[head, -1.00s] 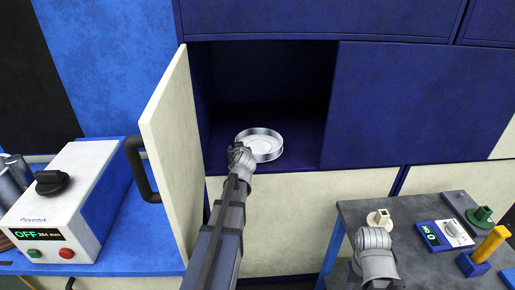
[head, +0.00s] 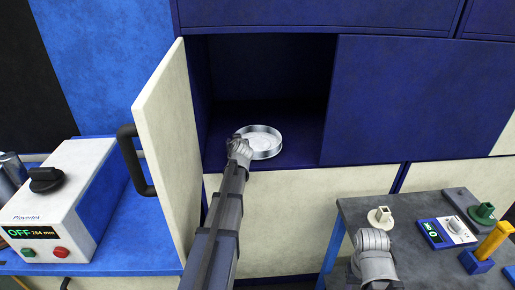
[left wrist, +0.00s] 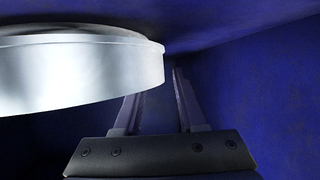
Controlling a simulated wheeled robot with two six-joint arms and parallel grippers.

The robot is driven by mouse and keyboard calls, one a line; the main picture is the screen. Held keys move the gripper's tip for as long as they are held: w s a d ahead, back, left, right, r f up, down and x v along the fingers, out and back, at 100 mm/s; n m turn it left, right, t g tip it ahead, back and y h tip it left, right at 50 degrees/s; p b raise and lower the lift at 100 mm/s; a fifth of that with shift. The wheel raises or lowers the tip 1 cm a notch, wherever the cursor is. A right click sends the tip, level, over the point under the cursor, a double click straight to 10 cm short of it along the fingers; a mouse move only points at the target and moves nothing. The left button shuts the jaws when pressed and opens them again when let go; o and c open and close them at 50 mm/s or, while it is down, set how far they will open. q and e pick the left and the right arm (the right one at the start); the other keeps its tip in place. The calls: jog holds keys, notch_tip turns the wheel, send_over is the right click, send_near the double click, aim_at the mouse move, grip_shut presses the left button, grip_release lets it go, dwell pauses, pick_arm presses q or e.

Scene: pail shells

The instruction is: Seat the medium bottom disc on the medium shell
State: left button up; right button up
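A shallow round silver piece (head: 262,151) with a raised rim and pale inside lies in the open blue cupboard; I cannot tell whether it is the medium bottom disc or whether a shell is part of it. My left gripper (head: 239,147) is at its near left edge. In the left wrist view the silver rim (left wrist: 90,75) fills the upper left and covers part of one finger. The fingers of the left gripper (left wrist: 158,95) stand apart with dark background between them. My right gripper (head: 372,240) hangs over the grey table, its fingertips hidden.
The cream cupboard door (head: 170,140) stands open left of my left arm. A blue panel (head: 425,105) closes the right side. A control box (head: 75,205) reading OFF stands at left.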

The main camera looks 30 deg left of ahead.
pick_arm(q)
jog(key=shift+w+a+f, duration=0.25)
jog(key=shift+w+a, duration=0.15)
jog(key=shift+w, duration=0.05)
jog(key=shift+s, duration=0.1)
jog(key=shift+c, duration=0.2)
grip_shut()
dwell(0.8)
